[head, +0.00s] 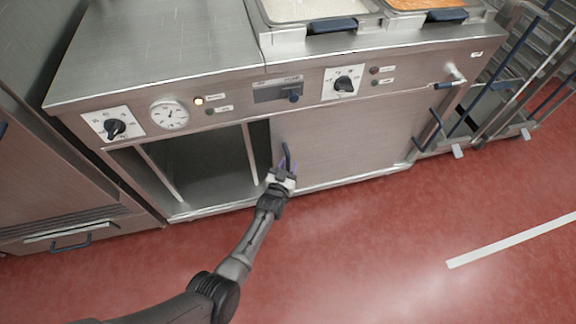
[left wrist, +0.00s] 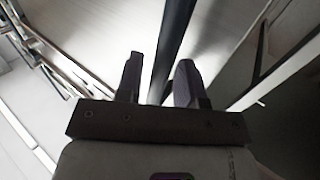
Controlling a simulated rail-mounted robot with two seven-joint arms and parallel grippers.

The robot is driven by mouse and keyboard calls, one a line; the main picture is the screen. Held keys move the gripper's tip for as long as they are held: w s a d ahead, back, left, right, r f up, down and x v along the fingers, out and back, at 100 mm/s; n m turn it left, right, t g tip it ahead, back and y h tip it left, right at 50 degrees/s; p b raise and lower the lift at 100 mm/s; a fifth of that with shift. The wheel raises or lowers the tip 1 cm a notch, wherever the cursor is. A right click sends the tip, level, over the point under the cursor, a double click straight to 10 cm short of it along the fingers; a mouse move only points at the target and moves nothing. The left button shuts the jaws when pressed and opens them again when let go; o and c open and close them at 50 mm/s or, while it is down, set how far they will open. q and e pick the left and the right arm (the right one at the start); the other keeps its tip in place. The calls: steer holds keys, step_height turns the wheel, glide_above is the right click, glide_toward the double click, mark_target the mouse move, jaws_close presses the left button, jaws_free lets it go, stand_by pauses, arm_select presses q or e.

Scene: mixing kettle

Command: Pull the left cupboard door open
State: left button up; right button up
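The steel cupboard front has a dark open compartment (head: 205,165) on the left and a flat steel door panel (head: 350,140) to its right. A dark upright bar handle (head: 287,157) stands near the panel's left edge. My left gripper (head: 283,172) is at the lower part of this handle. In the left wrist view, the dark bar (left wrist: 174,40) passes between the two fingers of the left gripper (left wrist: 158,80). Narrow gaps show beside the bar, so the fingers look open around it. My right gripper is in neither view.
Above are a dial gauge (head: 169,114), knobs and a small display (head: 278,91). Food pans (head: 310,10) sit on top. A wheeled rack (head: 510,80) stands at right, and a steel cabinet (head: 50,190) at left. The red floor (head: 380,250) in front is clear.

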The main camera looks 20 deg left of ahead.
arm_select(q)
steer(key=shift+o, duration=0.4)
steer(key=shift+s, duration=0.1)
steer(key=shift+s+r+p, duration=0.15)
steer(key=shift+s+p, duration=0.15)
steer(key=shift+p, duration=0.1)
steer(key=s+d+p, duration=0.1)
steer(key=s+p, duration=0.5)
steer(key=s, duration=0.7)
steer(key=shift+d+f, duration=0.1)
steer(key=shift+f, duration=0.1)
